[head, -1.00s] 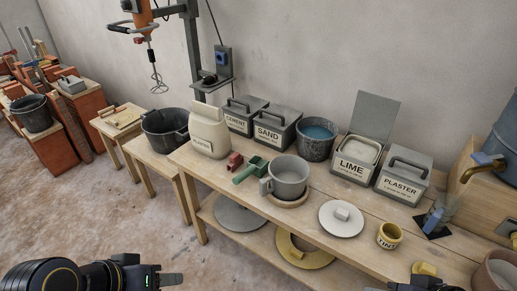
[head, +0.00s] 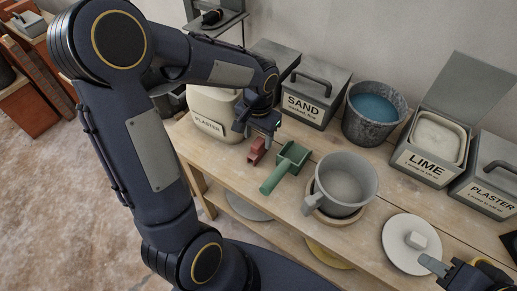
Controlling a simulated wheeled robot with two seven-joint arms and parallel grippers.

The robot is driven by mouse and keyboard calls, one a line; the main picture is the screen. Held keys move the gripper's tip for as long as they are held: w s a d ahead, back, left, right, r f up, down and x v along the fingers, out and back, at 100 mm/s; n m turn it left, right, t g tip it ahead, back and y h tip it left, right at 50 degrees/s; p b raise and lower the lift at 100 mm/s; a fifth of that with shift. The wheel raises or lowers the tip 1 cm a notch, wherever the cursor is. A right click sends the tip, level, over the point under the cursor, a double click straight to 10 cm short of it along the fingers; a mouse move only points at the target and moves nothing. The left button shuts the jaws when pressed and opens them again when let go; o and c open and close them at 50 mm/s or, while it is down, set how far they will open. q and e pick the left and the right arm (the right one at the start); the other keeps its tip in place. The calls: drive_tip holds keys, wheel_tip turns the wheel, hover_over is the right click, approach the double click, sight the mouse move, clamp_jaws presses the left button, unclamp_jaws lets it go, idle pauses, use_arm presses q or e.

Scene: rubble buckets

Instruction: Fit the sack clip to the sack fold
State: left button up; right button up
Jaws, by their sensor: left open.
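The red sack clip (head: 258,151) lies on the bench in the head view, just right of the plaster sack. The cream plaster sack (head: 212,128) stands at the bench's left end. My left arm crosses in front of it and hides its upper part and fold. My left gripper (head: 264,131) is open just above and behind the clip, pointing down. I cannot tell whether its fingers touch the clip. My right gripper (head: 436,267) is partly in view at the lower right, low over the bench's front. Its jaw gap does not show clearly.
A green scoop (head: 286,167) lies close right of the clip. A grey jug (head: 343,185) stands beyond it. Behind are the sand box (head: 314,97), a bucket of blue water (head: 373,111) and the lime box (head: 428,150). A white lid (head: 408,247) lies near my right gripper.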

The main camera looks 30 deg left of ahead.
sight(259, 141)
use_arm(q)
wheel_tip(259, 141, down, 6)
drive_tip(key=shift+d+r, duration=0.1)
drive_tip(key=c, duration=1.1)
drive_tip(key=shift+o, duration=0.2)
drive_tip(key=shift+w+r, duration=0.1)
drive_tip(key=shift+r, duration=0.55)
wheel_tip(259, 141, up, 2)
drive_tip(key=shift+d+r, duration=0.15)
drive_tip(key=shift+r, duration=0.05)
drive_tip(key=s+d+r, duration=0.6)
drive_tip(key=s, duration=0.1)
drive_tip(key=s+d+r, duration=0.3)
drive_tip(key=shift+s+r, duration=0.15)
drive_tip(key=shift+s, duration=0.25)
